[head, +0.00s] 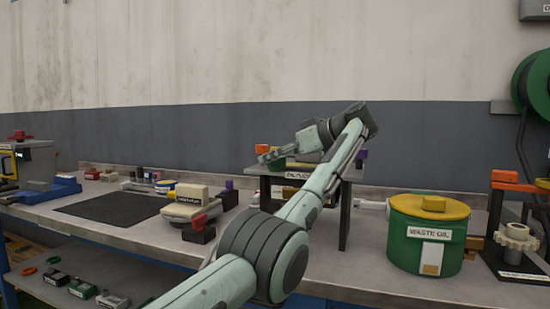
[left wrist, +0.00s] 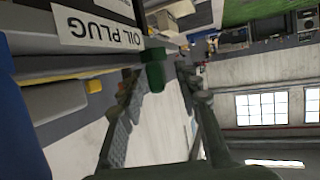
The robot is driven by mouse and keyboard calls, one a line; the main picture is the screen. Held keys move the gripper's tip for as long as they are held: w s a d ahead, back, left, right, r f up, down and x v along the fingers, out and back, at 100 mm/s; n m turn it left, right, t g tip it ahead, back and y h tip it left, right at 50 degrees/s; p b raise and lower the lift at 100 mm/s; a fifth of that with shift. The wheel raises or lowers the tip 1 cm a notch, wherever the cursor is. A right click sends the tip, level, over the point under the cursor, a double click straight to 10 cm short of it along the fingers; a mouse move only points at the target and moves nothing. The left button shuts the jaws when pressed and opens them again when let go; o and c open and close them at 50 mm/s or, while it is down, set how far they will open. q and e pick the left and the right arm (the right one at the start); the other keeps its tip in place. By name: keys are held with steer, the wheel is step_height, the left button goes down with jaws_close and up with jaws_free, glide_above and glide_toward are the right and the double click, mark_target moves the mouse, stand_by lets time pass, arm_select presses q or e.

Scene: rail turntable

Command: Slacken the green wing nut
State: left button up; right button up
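A small dark green part (left wrist: 153,70) sticks out from a dark panel between the fingertips, with a gap on both sides. It may be the green wing nut, but its wings cannot be made out. A label reading OIL PLUG (left wrist: 97,32) is beside it.
The dark stand (head: 344,215) bears orange (head: 262,148) and purple (head: 361,155) parts. A green WASTE OIL drum (head: 405,250) with a yellow lid stands right of it. A gear on a black fixture (head: 516,240) is far right. A dark mat (head: 110,207) lies bare at left.

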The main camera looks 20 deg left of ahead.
arm_select(q)
steer(key=v, duration=1.2)
